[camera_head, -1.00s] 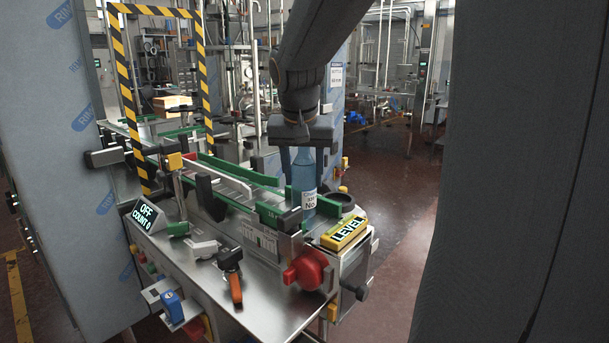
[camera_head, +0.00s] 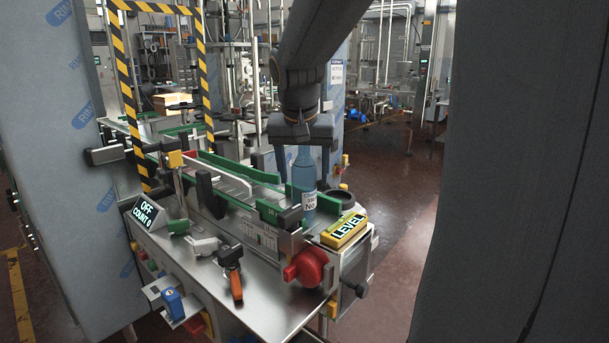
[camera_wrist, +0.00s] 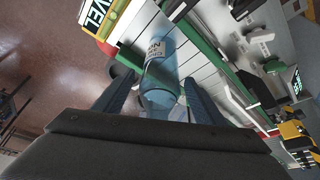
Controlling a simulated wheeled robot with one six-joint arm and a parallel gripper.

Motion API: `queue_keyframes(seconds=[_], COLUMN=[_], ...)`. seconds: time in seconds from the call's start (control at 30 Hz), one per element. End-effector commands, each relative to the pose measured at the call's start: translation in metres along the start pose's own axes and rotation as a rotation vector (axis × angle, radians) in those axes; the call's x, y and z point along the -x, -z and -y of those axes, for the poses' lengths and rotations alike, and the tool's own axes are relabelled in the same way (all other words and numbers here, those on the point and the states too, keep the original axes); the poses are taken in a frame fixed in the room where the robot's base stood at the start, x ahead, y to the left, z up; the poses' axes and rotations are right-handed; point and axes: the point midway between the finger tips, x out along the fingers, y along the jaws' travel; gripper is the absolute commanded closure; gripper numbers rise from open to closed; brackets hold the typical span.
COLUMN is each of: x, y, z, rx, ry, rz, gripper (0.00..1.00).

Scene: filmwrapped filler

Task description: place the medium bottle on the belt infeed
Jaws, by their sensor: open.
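The medium bottle (camera_head: 304,175) is blue and clear with a white label, and stands upright at the near end of the belt infeed (camera_head: 238,205), beside the green guide rail. My gripper (camera_head: 303,150) is above it with its jaws open on either side of the bottle's upper part. In the wrist view the bottle (camera_wrist: 160,75) lies between the two open fingers (camera_wrist: 152,98), with gaps showing beside it. Its base is partly hidden by the rail and clamp in the head view.
A yellow LEVEL box (camera_head: 344,230) and a dark round ring (camera_head: 341,199) sit right of the bottle. A red knob (camera_head: 306,268) is in front. A display (camera_head: 146,213) reads OFF, COUNT 0.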

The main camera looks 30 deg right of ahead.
Motion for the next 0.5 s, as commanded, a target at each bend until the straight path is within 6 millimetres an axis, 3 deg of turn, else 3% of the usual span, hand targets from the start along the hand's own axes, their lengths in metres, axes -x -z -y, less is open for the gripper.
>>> queue_keyframes(seconds=[0.5], x=[0.095], y=[0.0], z=[0.001], rx=[0.0], ry=[0.002], rz=[-0.003], gripper=[0.36])
